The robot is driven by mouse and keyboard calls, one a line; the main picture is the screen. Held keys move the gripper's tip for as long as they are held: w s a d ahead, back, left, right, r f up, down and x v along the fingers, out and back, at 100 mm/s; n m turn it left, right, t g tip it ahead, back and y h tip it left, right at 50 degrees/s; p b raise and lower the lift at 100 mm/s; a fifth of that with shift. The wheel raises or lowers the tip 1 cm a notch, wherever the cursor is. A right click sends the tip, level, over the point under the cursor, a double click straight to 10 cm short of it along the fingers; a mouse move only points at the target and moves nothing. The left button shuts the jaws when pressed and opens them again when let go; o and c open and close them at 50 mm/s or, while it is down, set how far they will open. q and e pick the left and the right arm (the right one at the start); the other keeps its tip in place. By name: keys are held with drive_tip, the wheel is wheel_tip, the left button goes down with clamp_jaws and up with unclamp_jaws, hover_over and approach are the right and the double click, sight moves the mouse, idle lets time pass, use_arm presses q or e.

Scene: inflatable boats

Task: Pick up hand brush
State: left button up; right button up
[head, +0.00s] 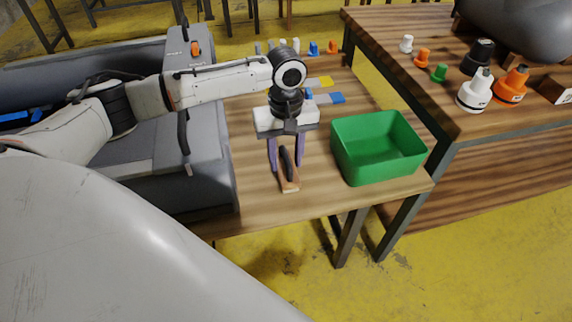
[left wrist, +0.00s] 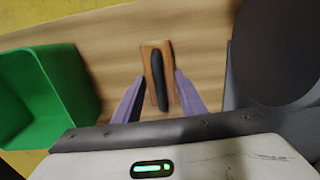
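The hand brush (head: 288,176) lies on the wooden table, a brown wooden piece with a black part along its top. My left gripper (head: 283,168) points down over it, with its purple fingers apart on either side of the brush. In the left wrist view the brush (left wrist: 157,75) extends beyond and between the open fingertips (left wrist: 159,80), with a gap to each finger visible. The gripper is open and holds nothing. Whether the fingertips touch the table is unclear. My right gripper is not in view.
A green bin (head: 378,147) stands on the table right of the brush; it also shows in the left wrist view (left wrist: 68,85). A grey inflatable boat (head: 208,150) borders the table's left. Small coloured items lie behind the gripper. A second table (head: 470,125) holds caps and valves at right.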

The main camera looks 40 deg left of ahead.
sight(286, 155)
use_arm(q)
drive_tip(key=shift+r, duration=0.1)
drive_tip(key=shift+c, duration=0.6)
drive_tip(key=shift+r, duration=0.3)
wheel_tip(286, 155, up, 9)
drive_tip(key=shift+f+p, duration=0.2)
drive_tip(key=shift+p, duration=1)
drive_tip(key=shift+r, duration=0.35)
